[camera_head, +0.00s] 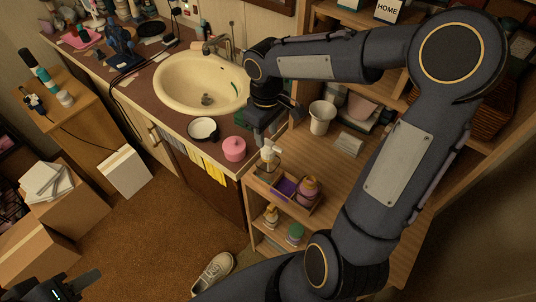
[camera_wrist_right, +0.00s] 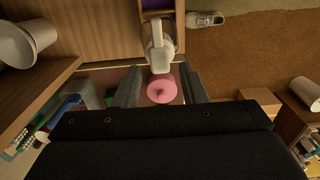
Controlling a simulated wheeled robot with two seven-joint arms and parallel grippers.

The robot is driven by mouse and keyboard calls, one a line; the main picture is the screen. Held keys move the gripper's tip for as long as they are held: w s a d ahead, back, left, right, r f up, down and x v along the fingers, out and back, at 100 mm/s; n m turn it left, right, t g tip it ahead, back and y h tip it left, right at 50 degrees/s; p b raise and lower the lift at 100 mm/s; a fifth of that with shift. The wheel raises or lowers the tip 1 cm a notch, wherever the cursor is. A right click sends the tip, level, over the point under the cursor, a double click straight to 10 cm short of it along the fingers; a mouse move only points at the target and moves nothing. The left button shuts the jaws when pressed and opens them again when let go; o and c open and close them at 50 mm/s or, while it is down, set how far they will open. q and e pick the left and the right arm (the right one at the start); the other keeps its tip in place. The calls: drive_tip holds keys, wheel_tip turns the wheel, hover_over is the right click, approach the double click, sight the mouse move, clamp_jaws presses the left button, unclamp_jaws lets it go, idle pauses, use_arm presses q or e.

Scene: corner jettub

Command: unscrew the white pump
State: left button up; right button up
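The white pump (camera_head: 268,152) tops a bottle in a small wooden tray (camera_head: 308,208) at the near end of the counter. In the right wrist view the white pump (camera_wrist_right: 158,48) shows from above, just beyond the fingertips. My right gripper (camera_head: 268,132) points down over the pump. In its wrist view the right gripper (camera_wrist_right: 161,76) has its fingers spread apart, with nothing gripped between them. The bottle's body is partly hidden by the tray and the pump. My left gripper (camera_head: 80,284) is at the bottom left corner, largely cut off, far from the pump.
A purple-topped bottle (camera_head: 307,189) shares the tray. A white cup (camera_head: 321,117) stands on the wooden shelf. More bottles (camera_head: 295,233) stand below.

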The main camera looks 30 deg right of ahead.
sight(267, 142)
drive_tip(key=shift+f+b, duration=1.55)
drive_tip(key=shift+f, duration=0.7)
drive_tip(key=c, duration=0.6)
drive_tip(key=shift+r+n+p, duration=0.2)
drive_tip(key=shift+n+p, duration=0.3)
drive_tip(key=shift+n, duration=0.1)
drive_tip(key=n+p, duration=0.1)
drive_tip(key=n, duration=0.2)
drive_tip(key=shift+s+p, duration=0.1)
drive_tip(key=shift+p, duration=0.25)
drive_tip(key=shift+f+n, duration=0.1)
drive_tip(key=shift+n, duration=0.8)
